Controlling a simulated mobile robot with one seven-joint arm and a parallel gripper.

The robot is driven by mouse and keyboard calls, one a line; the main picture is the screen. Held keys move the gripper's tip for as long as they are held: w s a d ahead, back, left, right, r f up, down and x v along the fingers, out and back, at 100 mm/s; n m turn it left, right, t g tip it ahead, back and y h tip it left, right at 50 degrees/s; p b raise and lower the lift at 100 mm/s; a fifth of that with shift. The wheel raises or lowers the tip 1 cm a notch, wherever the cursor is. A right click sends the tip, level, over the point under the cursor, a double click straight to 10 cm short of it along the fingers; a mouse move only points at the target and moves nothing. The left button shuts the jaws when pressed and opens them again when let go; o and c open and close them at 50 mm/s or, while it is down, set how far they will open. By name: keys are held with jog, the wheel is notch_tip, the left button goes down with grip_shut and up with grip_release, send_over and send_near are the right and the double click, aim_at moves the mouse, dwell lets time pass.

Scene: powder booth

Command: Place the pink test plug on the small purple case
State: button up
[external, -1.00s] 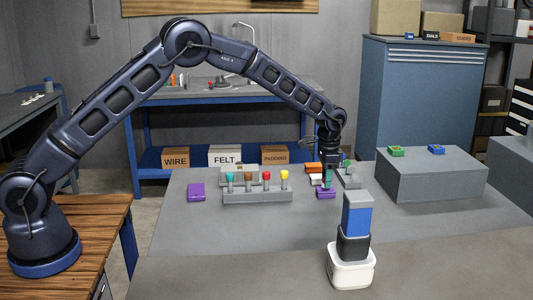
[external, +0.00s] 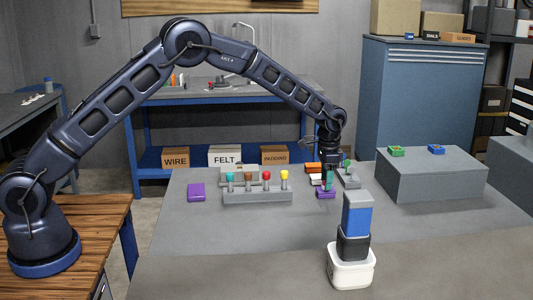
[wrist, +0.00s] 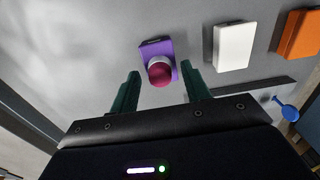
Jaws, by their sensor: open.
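The small purple case (external: 326,195) lies on the grey table below my gripper (external: 328,183). In the wrist view, the pink test plug (wrist: 160,73), with a pale collar, appears to stand on the near part of the purple case (wrist: 154,48). My gripper's green fingers (wrist: 160,72) are spread on either side of the plug, with a gap visible on both sides. The plug's underside is hidden, so its exact contact with the case cannot be seen.
A white case (wrist: 234,45) and an orange case (wrist: 300,35) lie to the right in the wrist view. A grey rack (external: 258,196) with several coloured plugs stands left of my gripper. Another purple case (external: 196,192) lies further left. A stacked tower (external: 356,215) stands in front.

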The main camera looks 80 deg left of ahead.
notch_tip(320, 180, up, 11)
jog(key=s+d+r+t, duration=0.1)
jog(key=s+d+r, duration=0.8)
jog(key=s+r, duration=0.35)
jog(key=s+d+r+t, duration=0.1)
jog(key=s+d+r, duration=0.7)
jog(key=s+r, duration=0.4)
jog(key=s+d+r+t, duration=0.1)
jog(key=s+d, duration=0.2)
jog(key=s, duration=0.6)
jog(key=s+d, duration=0.4)
jog(key=s, duration=0.6)
jog(key=s+d+f, duration=0.1)
jog(key=s+f, duration=0.2)
jog(key=s, duration=0.4)
jog(key=s+d+f+t, duration=0.1)
jog(key=s+d+f, duration=0.1)
jog(key=s, duration=0.6)
jog(key=shift+s+f+t, duration=0.3)
jog(key=shift+f, duration=0.2)
